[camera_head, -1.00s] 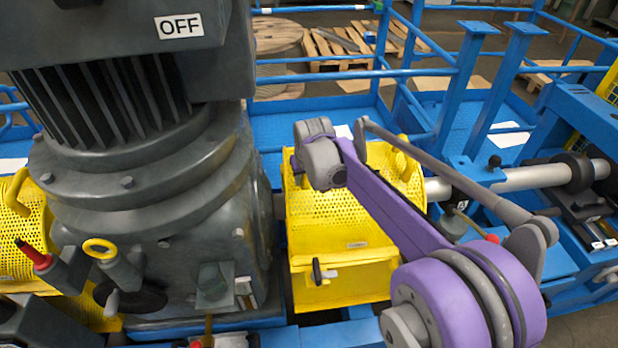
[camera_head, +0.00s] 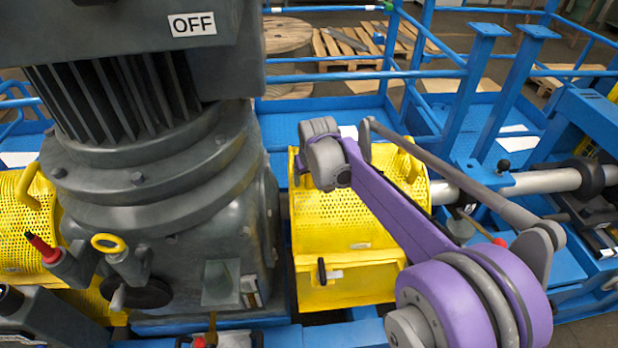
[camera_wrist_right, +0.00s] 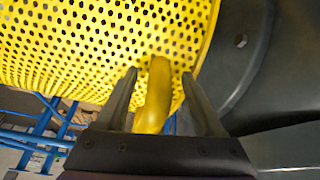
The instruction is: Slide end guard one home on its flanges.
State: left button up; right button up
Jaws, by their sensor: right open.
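A yellow perforated guard (camera_head: 350,220) with a black latch on its front stands just right of the dark grey gearbox (camera_head: 165,225). A second yellow perforated guard (camera_head: 22,235) stands on the gearbox's left side. I cannot tell by label which is end guard one. My right arm reaches over the right-hand guard, and its gripper is hidden in the head view. In the right wrist view my right gripper (camera_wrist_right: 160,76) is open, its fingers on either side of a yellow handle (camera_wrist_right: 154,98) on a perforated guard (camera_wrist_right: 95,45). The flanges are not clearly visible. My left gripper is out of view.
A steel shaft (camera_head: 530,181) runs right from the right-hand guard. Blue posts (camera_head: 480,95) and rails stand behind it. The motor with an OFF sign (camera_head: 192,24) towers above the gearbox. A pallet (camera_head: 350,46) and a cable drum (camera_head: 288,36) lie beyond.

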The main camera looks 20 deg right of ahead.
jog(key=d+v, duration=0.1)
jog(key=v, duration=1)
jog(key=s+a+f, duration=0.4)
jog(key=s+f, duration=0.3)
jog(key=s, duration=0.5)
jog(key=s+a+f+n+t+y, duration=0.1)
jog(key=s+a+f, duration=0.3)
jog(key=s+f, duration=0.4)
jog(key=s, duration=0.4)
jog(key=shift+f, duration=0.3)
